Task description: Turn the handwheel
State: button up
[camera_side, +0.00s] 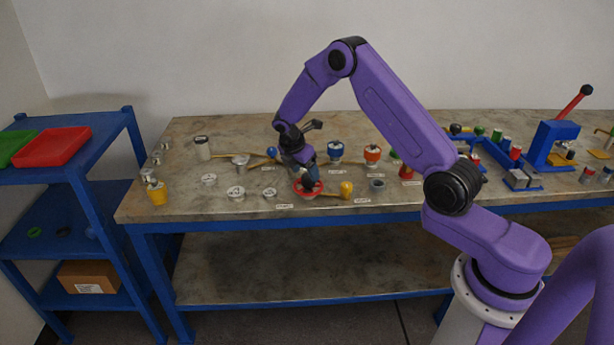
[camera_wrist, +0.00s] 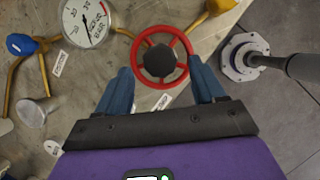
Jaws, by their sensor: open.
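The handwheel (camera_wrist: 185,77) has a red rim with spokes and a dark hub, and shows in the upper middle of the wrist view. In the side view the red handwheel (camera_side: 311,188) is near the front edge of the bench, partly hidden by my gripper. My gripper (camera_wrist: 160,76) is open, with one blue finger on the left and one on the right of the wheel. The right fingertip looks close to the rim. I cannot tell whether either finger touches it. In the side view my gripper (camera_side: 306,180) is right over the wheel.
A round pressure gauge (camera_wrist: 88,20) and a blue-handled valve (camera_wrist: 20,44) on yellow pipe are left of the wheel. A yellow knob (camera_side: 346,189) stands close at its right. Several flanges and valves crowd the bench (camera_side: 190,205). A blue press (camera_side: 553,140) stands at the right.

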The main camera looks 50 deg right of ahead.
aim_at(306, 176)
jog(key=shift+x, duration=1.55)
jog(key=c, duration=1.1)
jog(key=shift+o, duration=0.2)
jog(key=shift+m, duration=0.3)
jog(key=m+g, duration=0.1)
jog(key=m, duration=0.1)
jog(key=m+g, duration=0.1)
jog(key=m, duration=0.2)
jog(key=shift+w+y, duration=0.2)
jog(key=shift+y, duration=0.1)
jog(key=m+g, duration=0.1)
jog(key=m, duration=0.2)
jog(key=m+y, duration=0.1)
jog(key=m, duration=0.2)
jog(key=shift+w+g, duration=0.1)
jog(key=shift+g, duration=0.3)
jog(key=shift+y, duration=0.3)
